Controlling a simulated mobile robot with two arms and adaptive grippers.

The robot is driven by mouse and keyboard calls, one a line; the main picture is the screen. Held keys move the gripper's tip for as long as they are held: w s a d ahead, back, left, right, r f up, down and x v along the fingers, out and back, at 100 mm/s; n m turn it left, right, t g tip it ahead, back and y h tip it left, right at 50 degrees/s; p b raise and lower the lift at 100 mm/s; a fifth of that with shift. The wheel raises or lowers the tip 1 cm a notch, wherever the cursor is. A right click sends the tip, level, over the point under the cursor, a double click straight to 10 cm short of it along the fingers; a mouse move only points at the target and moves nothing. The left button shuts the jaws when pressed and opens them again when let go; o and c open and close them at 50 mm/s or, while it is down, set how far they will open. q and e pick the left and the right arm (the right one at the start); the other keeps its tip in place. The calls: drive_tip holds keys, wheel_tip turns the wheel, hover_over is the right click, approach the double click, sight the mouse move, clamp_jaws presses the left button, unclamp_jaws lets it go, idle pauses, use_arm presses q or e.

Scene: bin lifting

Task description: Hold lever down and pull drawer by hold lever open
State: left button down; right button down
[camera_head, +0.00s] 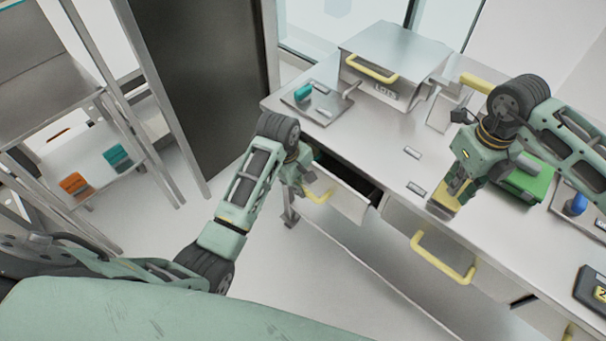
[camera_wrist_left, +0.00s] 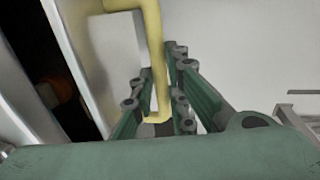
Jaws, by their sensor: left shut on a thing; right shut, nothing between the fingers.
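The drawer (camera_head: 341,196) under the worktop is pulled part way out; its dark inside shows. My left gripper (camera_head: 305,181) is at its yellow handle (camera_head: 318,196). In the left wrist view the yellow handle (camera_wrist_left: 154,50) runs between the green fingers of my left gripper (camera_wrist_left: 157,115), which is shut on it. My right gripper (camera_head: 458,188) is shut and empty at the worktop's front edge, over a yellow lever-like piece (camera_head: 441,202). Whether it touches or presses that piece is hard to tell.
The worktop (camera_head: 370,130) carries a metal box (camera_head: 395,55) with a yellow handle, a green block (camera_head: 527,182) and a blue knob (camera_head: 576,204). Another closed drawer with a yellow handle (camera_head: 440,262) is to the right. A shelf rack stands at left. Floor before the drawer is clear.

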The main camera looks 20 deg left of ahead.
drive_tip(key=shift+f, duration=0.1)
use_arm(q)
drive_tip(key=c, duration=1.7)
unclamp_jaws()
drive_tip(key=shift+c, duration=0.2)
use_arm(e)
drive_tip(key=shift+d, duration=0.1)
use_arm(q)
wheel_tip(320, 180, up, 12)
drive_tip(key=s, duration=0.2)
drive_tip(key=shift+a, duration=0.45)
